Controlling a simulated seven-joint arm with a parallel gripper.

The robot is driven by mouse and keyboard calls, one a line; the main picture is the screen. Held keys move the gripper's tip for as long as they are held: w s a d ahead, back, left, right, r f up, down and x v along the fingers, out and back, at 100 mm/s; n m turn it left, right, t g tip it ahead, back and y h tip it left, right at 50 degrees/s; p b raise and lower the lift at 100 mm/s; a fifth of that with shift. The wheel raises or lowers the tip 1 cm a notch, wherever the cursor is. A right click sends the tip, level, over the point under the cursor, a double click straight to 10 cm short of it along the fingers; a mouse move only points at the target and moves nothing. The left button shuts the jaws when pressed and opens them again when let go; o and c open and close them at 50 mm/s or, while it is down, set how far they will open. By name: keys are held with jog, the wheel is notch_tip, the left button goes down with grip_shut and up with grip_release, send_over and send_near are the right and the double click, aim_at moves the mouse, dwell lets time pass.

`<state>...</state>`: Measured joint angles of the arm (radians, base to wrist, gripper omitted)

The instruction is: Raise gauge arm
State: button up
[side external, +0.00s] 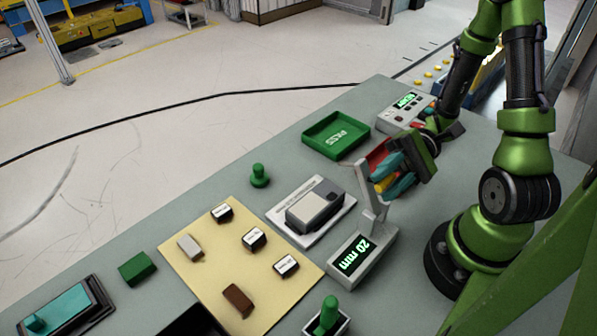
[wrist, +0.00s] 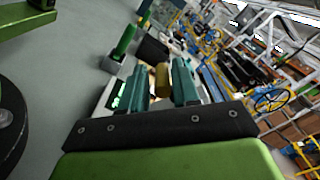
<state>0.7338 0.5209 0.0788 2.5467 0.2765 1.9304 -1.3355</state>
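The gauge (side external: 362,258) is a light grey device with a green "20 mm" readout and an upright grey post (side external: 372,212). A red part (side external: 377,158) shows near the top of the post. A yellow handle (side external: 384,184) sits beside it. My gripper (side external: 393,176) is at this handle, with teal fingers on either side of it. In the wrist view, the handle (wrist: 162,79) is a yellow-brown cylinder between the two fingers of my gripper (wrist: 161,84). I cannot tell whether both fingers touch it. The gauge's green readout also shows there, left of the fingers.
A grey boxy part on a white plate (side external: 343,205) lies left of the gauge. A green tray (side external: 335,135) and a control box (side external: 405,108) stand behind. A tan mat (side external: 215,255) holds several small blocks. Green knobs (side external: 259,175) stand nearby; one is in front (side external: 328,312).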

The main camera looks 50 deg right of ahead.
jog(key=shift+o, duration=0.7)
jog(key=shift+d, duration=0.15)
jog(key=d, duration=1.6)
jog(key=shift+d, duration=0.3)
